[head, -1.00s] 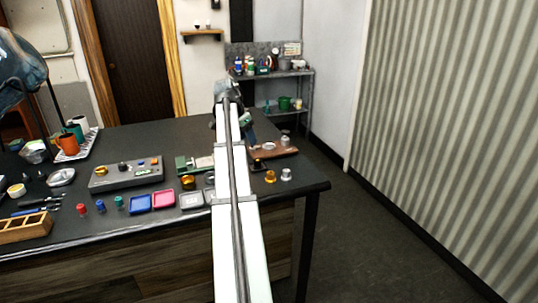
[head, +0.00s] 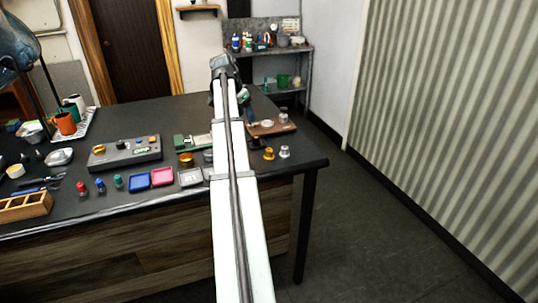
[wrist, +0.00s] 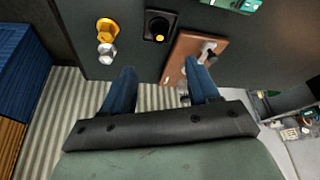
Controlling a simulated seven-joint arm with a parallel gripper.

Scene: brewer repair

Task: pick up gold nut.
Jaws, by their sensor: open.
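The gold nut (head: 268,154) stands on the dark table near its right front corner, beside a silver nut (head: 285,152). In the wrist view the gold nut (wrist: 106,30) is at the upper left, with the silver nut (wrist: 107,53) just below it. My gripper (wrist: 161,84) is open, its two blue fingers apart with nothing held between them. The gold nut lies beyond and to the left of the left fingertip, not between the fingers. In the head view my arm largely hides the gripper.
A black block with an orange knob (wrist: 159,24) stands close to the gold nut. A brown board (head: 284,129) with small parts lies behind the nuts. The table's right edge (head: 312,163) is close by. Coloured trays (head: 163,177) and a grey control box (head: 125,154) are farther left.

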